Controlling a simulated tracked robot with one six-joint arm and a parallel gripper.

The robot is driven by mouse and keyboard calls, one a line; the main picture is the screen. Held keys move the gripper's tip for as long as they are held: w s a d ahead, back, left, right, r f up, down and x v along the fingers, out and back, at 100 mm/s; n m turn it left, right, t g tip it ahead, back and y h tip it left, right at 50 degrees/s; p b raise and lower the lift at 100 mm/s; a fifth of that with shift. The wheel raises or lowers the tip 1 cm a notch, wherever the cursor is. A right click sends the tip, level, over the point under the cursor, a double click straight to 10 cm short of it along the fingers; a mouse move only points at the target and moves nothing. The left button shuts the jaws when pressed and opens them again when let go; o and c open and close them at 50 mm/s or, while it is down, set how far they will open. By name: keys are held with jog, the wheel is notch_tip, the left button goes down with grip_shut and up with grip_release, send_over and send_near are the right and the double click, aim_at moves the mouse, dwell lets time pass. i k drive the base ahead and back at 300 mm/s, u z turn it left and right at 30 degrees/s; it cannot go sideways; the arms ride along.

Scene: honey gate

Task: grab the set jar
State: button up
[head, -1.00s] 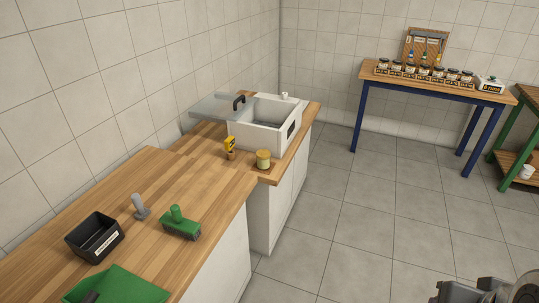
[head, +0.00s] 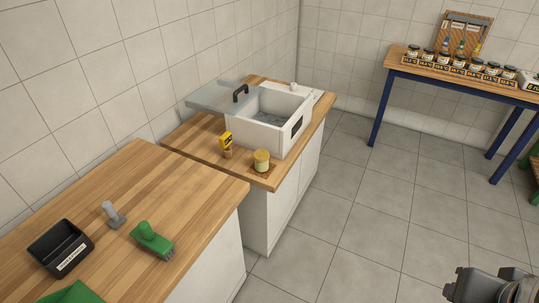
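A small jar (head: 262,161) with pale contents and a yellow-tan lid stands upright on a small brown mat near the front edge of the far counter. A yellow device (head: 226,140) on a brown base stands just left of it. Several dark-lidded jars (head: 459,62) stand in a labelled row on the blue-legged table at the back right. I cannot tell from markings which is the set jar. My gripper (head: 492,287) shows only partly at the bottom right, over the floor and far from every jar. Its fingertips are not clear.
A white basin (head: 268,133) with an open lid stands behind the jar. The near wooden counter (head: 180,185) holds a black bin (head: 61,249), a grey-handled tool (head: 113,214), a green tool (head: 152,241) and green cloth (head: 72,294). The tiled floor (head: 375,220) is clear to the right.

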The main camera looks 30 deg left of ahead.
aim_at(261, 156)
jog(key=i, duration=2.8)
jog(key=u, duration=2.35)
